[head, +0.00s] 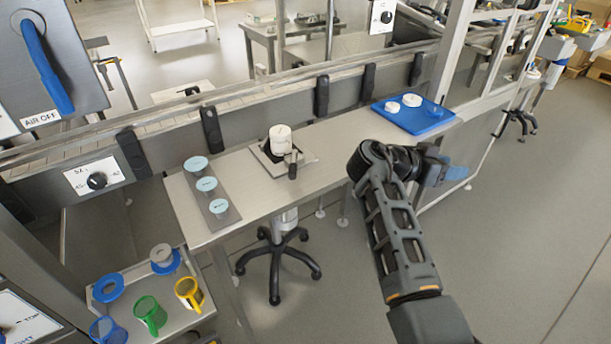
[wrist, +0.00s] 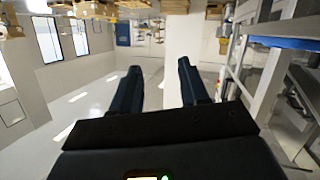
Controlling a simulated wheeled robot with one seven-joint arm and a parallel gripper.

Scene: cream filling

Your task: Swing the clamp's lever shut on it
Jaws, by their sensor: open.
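The clamp (head: 292,166) stands on a plate on the steel bench, with its short lever upright at the front right of a white jar (head: 280,139). The jar stands on the clamp's dark base. Whether the lever touches the jar I cannot tell. My gripper (head: 456,174) is off to the right of the clamp, past the bench's front edge, apart from everything and empty. In the wrist view my gripper's two dark fingers (wrist: 158,90) are spread apart with nothing between them. The clamp does not show in the wrist view.
A blue tray (head: 438,123) with white round parts lies at the bench's right end. A grey strip with pale blue discs (head: 206,184) lies at the left. A trolley with coloured cups (head: 150,313) stands at lower left. The bench between clamp and tray is clear.

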